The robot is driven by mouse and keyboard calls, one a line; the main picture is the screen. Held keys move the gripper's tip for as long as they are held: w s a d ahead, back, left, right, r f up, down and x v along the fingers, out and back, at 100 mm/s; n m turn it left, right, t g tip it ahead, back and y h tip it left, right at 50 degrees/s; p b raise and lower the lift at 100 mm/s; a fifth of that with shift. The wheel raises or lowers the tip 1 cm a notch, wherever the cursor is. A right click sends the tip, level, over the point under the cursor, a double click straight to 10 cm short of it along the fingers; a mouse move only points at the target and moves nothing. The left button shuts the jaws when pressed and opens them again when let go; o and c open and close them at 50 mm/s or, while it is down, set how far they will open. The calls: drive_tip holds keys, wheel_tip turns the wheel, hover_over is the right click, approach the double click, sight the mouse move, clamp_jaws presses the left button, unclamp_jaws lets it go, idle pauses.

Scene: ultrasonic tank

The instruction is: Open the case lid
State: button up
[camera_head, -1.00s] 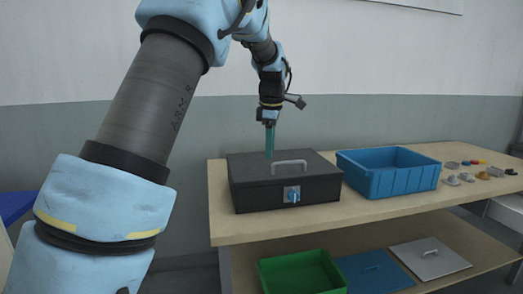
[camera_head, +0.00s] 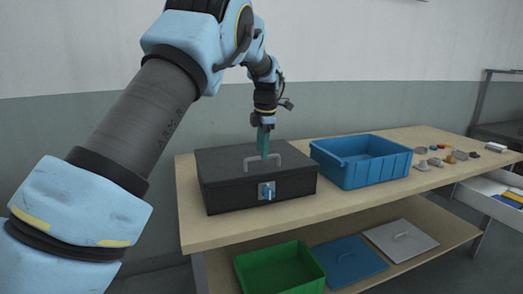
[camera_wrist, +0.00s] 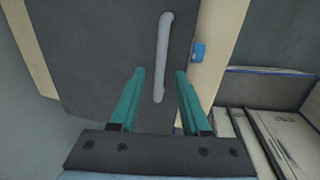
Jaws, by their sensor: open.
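The black case (camera_head: 225,173) stands shut on the table, with a grey handle (camera_head: 275,160) on its lid and a blue latch (camera_head: 267,192) on its front. In the wrist view the lid (camera_wrist: 105,55) fills the middle, with the handle (camera_wrist: 162,50) running lengthwise and the latch (camera_wrist: 199,51) at its right. My gripper (camera_head: 264,156) points down over the lid at the handle. In the wrist view my gripper (camera_wrist: 160,72) is open, with its teal fingers on either side of the handle's near end. I cannot tell whether the fingers touch it.
A blue bin (camera_head: 362,168) stands right of the case on the wooden table (camera_head: 300,212). Several small parts (camera_head: 440,158) lie further right. The lower shelf holds a green bin (camera_head: 280,275), a blue lid (camera_head: 347,262) and a grey lid (camera_head: 400,241). An open drawer (camera_head: 490,195) shows at right.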

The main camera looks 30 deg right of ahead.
drive_tip(key=shift+w+f, duration=0.15)
drive_tip(key=shift+f, duration=0.65)
drive_tip(key=shift+c, duration=0.4)
clamp_jaws()
idle(0.5)
